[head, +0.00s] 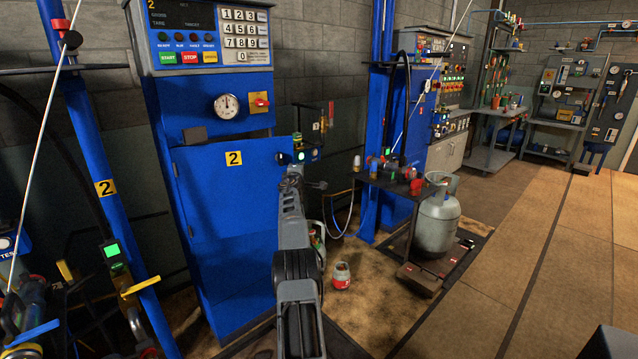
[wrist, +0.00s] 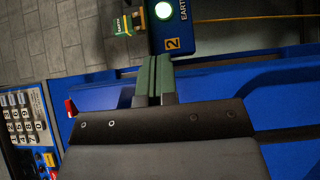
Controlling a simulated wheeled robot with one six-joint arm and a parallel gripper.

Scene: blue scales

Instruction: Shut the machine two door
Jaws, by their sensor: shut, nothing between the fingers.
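Machine two is a tall blue cabinet (head: 204,95) left of centre in the head view. Its blue door (head: 220,205) carries a yellow "2" label and has hinges at its left edge. The door's right part reaches past the cabinet's side, so it looks ajar; the exact gap is hard to tell. My gripper (head: 293,168) is by the door's right edge, and my arm hides part of that edge. In the wrist view my gripper (wrist: 155,82) has its fingers together and empty, over blue panels. I cannot tell whether it touches the door.
A box with a green light (head: 299,155) sits just beyond my gripper; it also shows in the wrist view (wrist: 166,22). A blue post (head: 103,185) stands at left.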

